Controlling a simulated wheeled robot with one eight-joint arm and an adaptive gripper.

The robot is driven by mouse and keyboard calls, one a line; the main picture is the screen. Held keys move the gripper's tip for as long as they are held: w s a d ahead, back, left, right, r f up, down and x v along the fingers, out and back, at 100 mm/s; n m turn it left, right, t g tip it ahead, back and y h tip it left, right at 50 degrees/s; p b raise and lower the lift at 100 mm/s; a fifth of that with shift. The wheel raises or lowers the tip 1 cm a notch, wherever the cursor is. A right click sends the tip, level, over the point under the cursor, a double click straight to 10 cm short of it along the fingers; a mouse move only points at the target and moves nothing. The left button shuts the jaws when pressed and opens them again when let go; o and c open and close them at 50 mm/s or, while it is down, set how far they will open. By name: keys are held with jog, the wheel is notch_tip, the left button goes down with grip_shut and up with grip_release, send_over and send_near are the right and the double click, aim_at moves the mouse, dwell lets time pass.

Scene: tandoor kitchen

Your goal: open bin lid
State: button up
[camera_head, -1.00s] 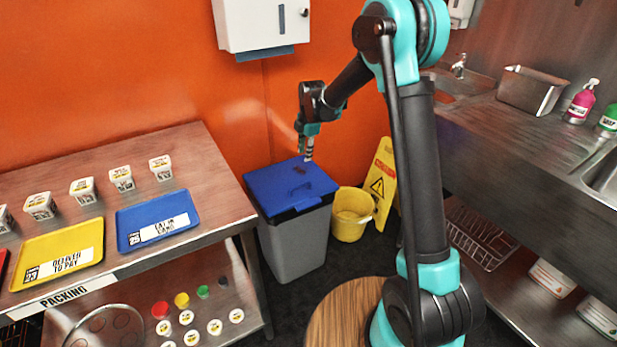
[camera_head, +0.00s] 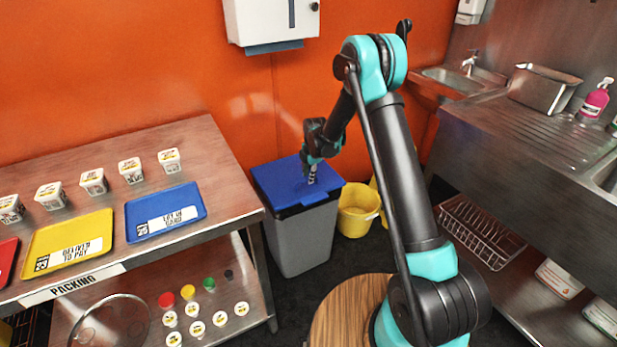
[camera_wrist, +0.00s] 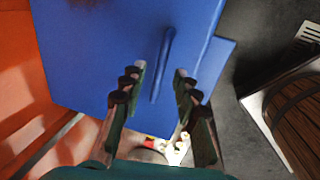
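The bin is a grey box (camera_head: 300,240) with a blue lid (camera_head: 272,180), standing on the floor against the orange wall. The lid lies over the bin top, with a dark band below its front edge. My gripper (camera_head: 312,180) points down over the right part of the lid. In the wrist view the blue lid (camera_wrist: 85,50) fills the middle, with a raised blue bar handle (camera_wrist: 166,50) on it. My gripper's two fingers (camera_wrist: 160,72) are apart, one on each side of the handle's line. I cannot tell whether they touch the lid.
A yellow bucket (camera_head: 357,212) stands right of the bin. A steel packing table (camera_head: 215,160) with trays and tubs is close on the left. A steel sink counter (camera_head: 540,135) is on the right. A paper dispenser (camera_head: 268,22) hangs above the bin.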

jog(key=shift+w+f, duration=0.1)
jog(key=shift+f, duration=0.4)
grip_shut()
